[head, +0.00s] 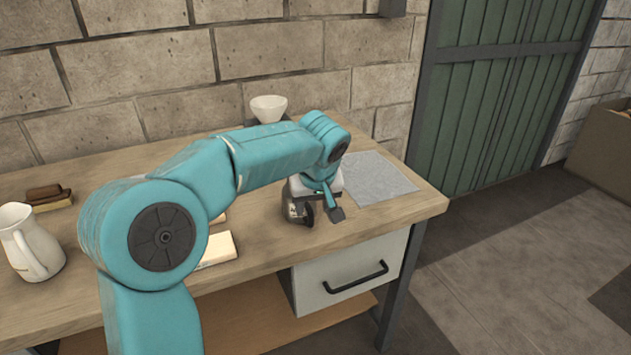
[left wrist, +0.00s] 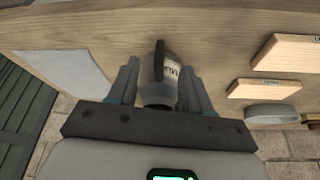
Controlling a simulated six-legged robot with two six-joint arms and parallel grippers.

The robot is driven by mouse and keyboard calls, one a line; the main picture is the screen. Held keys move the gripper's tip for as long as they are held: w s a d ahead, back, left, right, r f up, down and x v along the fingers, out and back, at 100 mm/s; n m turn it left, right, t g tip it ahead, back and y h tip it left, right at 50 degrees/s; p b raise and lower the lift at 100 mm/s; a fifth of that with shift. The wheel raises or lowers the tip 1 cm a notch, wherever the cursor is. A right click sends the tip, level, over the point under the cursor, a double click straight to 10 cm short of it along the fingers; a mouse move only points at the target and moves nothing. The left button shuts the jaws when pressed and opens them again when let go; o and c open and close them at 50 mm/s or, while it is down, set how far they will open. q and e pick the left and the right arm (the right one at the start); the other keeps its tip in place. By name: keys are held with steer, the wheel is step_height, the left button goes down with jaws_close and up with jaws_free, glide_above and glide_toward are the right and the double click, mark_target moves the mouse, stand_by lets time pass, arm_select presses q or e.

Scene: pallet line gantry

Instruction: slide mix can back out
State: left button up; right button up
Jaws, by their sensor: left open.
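The mix can (head: 296,208) stands on the wooden workbench, under my left gripper. In the left wrist view the can (left wrist: 168,84) shows a pale body with a partly visible "Mix" label and a dark handle. My left gripper (head: 318,204) is open and reaches down over the can. In the left wrist view the fingers of this gripper (left wrist: 160,78) stand on either side of the can, with a gap visible at least on the left. The gripper hides part of the can in the head view. My right gripper is not in view.
A grey mat (head: 374,178) lies right of the can. A white bowl (head: 268,108) stands behind my left arm. A white jug (head: 30,245), brown blocks (head: 47,198) and a pale board (head: 218,249) are on the left. Labelled boards (left wrist: 291,50) show in the wrist view.

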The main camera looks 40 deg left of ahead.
arm_select(q)
steer(key=p+v, duration=0.1)
steer(key=v, duration=0.8)
steer(key=shift+r, duration=0.25)
steer(key=shift+f, duration=0.15)
